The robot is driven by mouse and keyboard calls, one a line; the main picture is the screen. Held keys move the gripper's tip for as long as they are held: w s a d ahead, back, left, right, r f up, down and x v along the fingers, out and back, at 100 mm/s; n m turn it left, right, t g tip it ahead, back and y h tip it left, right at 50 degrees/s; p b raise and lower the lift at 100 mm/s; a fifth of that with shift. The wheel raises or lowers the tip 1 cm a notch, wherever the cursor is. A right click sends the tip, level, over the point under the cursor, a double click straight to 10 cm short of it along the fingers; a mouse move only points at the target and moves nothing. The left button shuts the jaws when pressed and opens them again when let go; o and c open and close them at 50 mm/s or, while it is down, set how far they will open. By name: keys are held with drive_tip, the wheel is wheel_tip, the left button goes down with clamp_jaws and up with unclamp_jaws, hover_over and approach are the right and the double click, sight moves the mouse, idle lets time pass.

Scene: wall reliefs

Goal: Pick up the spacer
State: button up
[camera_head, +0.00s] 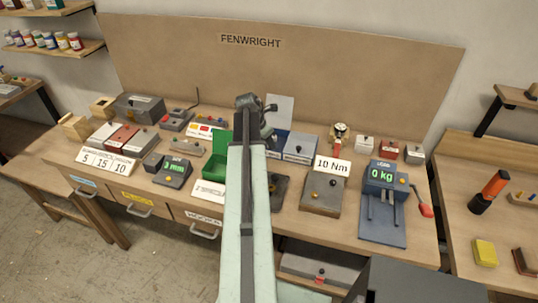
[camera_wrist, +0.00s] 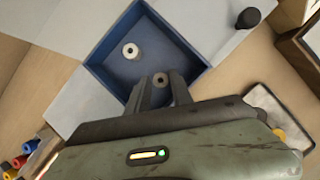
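In the wrist view a blue square tray (camera_wrist: 118,62) holds two small ring-shaped pieces. The white ring (camera_wrist: 130,50) lies on the tray floor near the left corner. A grey-brown ring (camera_wrist: 160,80) shows between my fingertips; I cannot tell which ring is the spacer. My gripper (camera_wrist: 158,82) is open, with its two dark fingers apart over the tray's near side. Gaps show between the fingers and the ring. In the head view my gripper (camera_head: 257,118) is over the back of the bench, and my arm hides part of what lies below.
The load scale (camera_head: 383,205) is farther right. A brown back panel (camera_head: 330,75) rises behind the bench.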

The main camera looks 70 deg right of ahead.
drive_tip(key=shift+s+d+f, duration=0.1)
drive_tip(key=shift+d+f, duration=0.05)
drive_tip(key=shift+f, duration=0.5)
drive_tip(key=shift+r, duration=0.2)
clamp_jaws()
drive_tip(key=shift+r, duration=0.1)
